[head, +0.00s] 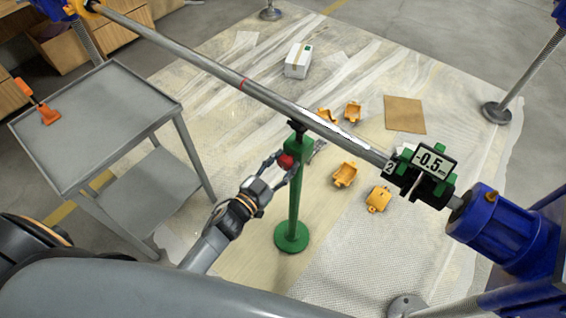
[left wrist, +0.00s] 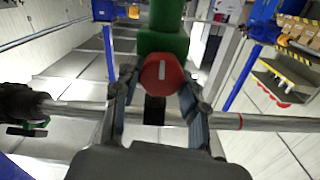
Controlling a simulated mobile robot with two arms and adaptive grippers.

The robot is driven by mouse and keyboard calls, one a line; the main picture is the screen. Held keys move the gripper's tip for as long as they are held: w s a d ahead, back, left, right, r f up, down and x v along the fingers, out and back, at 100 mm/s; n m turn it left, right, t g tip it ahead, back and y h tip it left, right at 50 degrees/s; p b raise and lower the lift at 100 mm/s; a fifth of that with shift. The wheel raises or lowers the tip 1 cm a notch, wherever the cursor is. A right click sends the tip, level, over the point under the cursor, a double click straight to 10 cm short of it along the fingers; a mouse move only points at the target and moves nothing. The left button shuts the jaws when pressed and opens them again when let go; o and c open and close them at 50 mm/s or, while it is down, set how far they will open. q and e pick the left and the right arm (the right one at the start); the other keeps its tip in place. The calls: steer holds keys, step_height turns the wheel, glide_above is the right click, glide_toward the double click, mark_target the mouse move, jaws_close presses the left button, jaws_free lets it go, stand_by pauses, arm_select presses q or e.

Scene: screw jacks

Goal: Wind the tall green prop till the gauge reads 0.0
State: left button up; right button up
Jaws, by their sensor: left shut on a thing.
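The tall green prop (head: 294,200) stands upright on a round green foot, its dark head under the long grey shaft (head: 240,84). It also shows in the left wrist view (left wrist: 163,42). My left gripper (head: 282,165) is shut on the prop's red knob (head: 286,160). In the left wrist view, the fingers lie on either side of the knob (left wrist: 162,74), whose pale mark is nearly upright. The gauge (head: 431,162) on the shaft's right end reads -0.5. A label "2" (head: 390,166) sits beside it. My right gripper is not in view.
A grey cart (head: 95,105) with an orange tool (head: 46,113) stands at left. Several orange brackets (head: 344,174), a brown sheet (head: 404,114) and a white box (head: 298,60) lie on the floor covering. A blue motor-like unit (head: 500,228) is at right.

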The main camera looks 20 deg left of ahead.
arm_select(q)
steer(key=o, duration=1.1)
steer(key=shift+o, duration=0.2)
steer(key=v, duration=1.2)
stand_by(1.0)
